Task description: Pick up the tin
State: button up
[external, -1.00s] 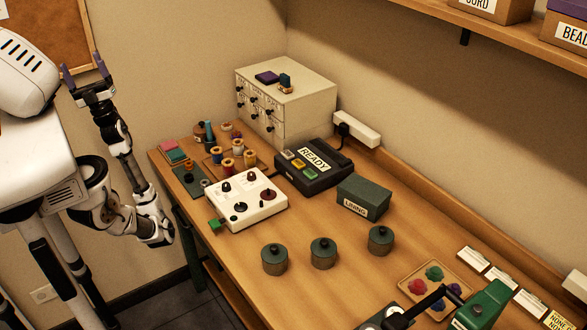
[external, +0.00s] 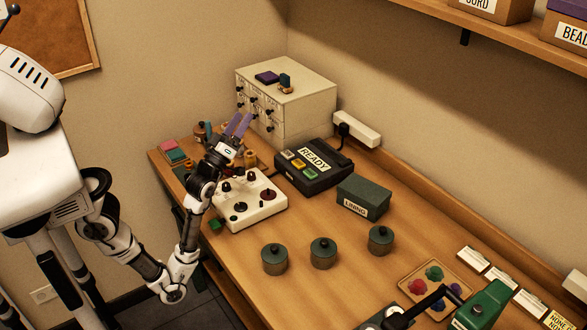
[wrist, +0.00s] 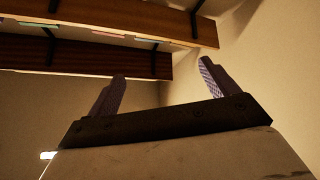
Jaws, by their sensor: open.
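Three round dark green lidded tins with knobs stand upright in a row on the table: a left tin (external: 274,260), a middle tin (external: 323,254) and a right tin (external: 380,241). I cannot tell which one the task means. My gripper (external: 238,123) is raised above the spools and the white control box, well to the left of and beyond the tins. Its purple fingers point up. In the wrist view my gripper (wrist: 162,72) is open and empty, facing the wall and shelf. My arm hides part of the spools and the white box.
The white control box (external: 262,211) with dark knobs is beneath my arm. Behind are a black READY device (external: 322,178), a green LINING box (external: 362,198) and a drawer cabinet (external: 310,95). A tray of coloured pieces (external: 408,286) and a green machine (external: 482,308) are at the right.

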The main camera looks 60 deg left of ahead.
jog(key=w+d+f+m+g+h, duration=0.1)
jog(key=d+f+m+g+h, duration=0.35)
jog(key=d, duration=0.85)
jog(key=m+g+b, duration=0.2)
jog(key=m+g, duration=0.1)
jog(key=g, duration=0.1)
send_over(266, 259)
jog(key=shift+n+h, duration=0.25)
jog(key=f, duration=1.3)
jog(key=shift+w+a+f, duration=0.15)
jog(key=shift+w+f, duration=0.05)
jog(key=shift+w, duration=0.05)
jog(key=s+d+f+m+g+y, duration=0.1)
jog(key=s+d+f+g, duration=0.2)
jog(key=s, duration=0.6)
jog(key=shift+t, duration=0.25)
jog(key=x, duration=0.3)
jog(key=f+x, duration=0.1)
jog(key=x, duration=0.1)
jog(key=a+p+x, duration=0.1)
jog(key=x, duration=0.2)
jog(key=shift+s+a+f, duration=0.1)
jog(key=shift+f, duration=0.2)
jog(key=shift+f+p+x, duration=0.2)
jog(key=shift+p+x, duration=0.75)
jog(key=shift+x, duration=1.8)
jog(key=shift+s, duration=0.15)
jog(key=shift+c, duration=0.5)
